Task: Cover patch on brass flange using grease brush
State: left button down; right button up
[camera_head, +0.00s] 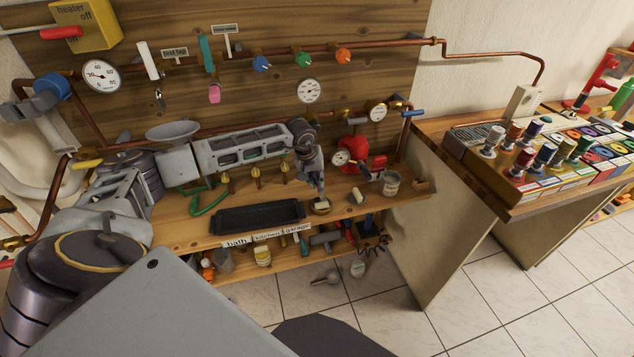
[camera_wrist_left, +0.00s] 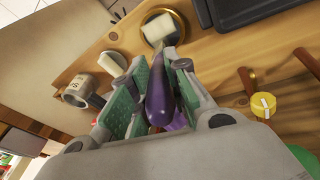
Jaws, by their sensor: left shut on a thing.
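My left gripper (camera_head: 314,180) reaches across the bench and is shut on the grease brush. In the left wrist view, the brush's purple handle (camera_wrist_left: 160,98) lies between the green-padded fingers (camera_wrist_left: 155,95). A brass flange (camera_head: 320,208) lies on the wooden bench just below the gripper. In the left wrist view, the flange (camera_wrist_left: 182,20) is a round brass rim beyond the handle's far end. A pale block-like shape (camera_wrist_left: 158,28) shows over its middle; I cannot tell whether it is the bristles or the patch, or whether they touch. My right gripper is not in view.
A grey tin (camera_head: 391,184) and a pale block (camera_head: 357,196) stand right of the flange. A black tray (camera_head: 258,217) lies left of it. Behind are a red valve with a gauge (camera_head: 352,150) and brass taps on green piping. The bench's front edge is close.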

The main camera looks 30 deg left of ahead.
pick_arm(q)
jog(key=shift+w+a, duration=0.3)
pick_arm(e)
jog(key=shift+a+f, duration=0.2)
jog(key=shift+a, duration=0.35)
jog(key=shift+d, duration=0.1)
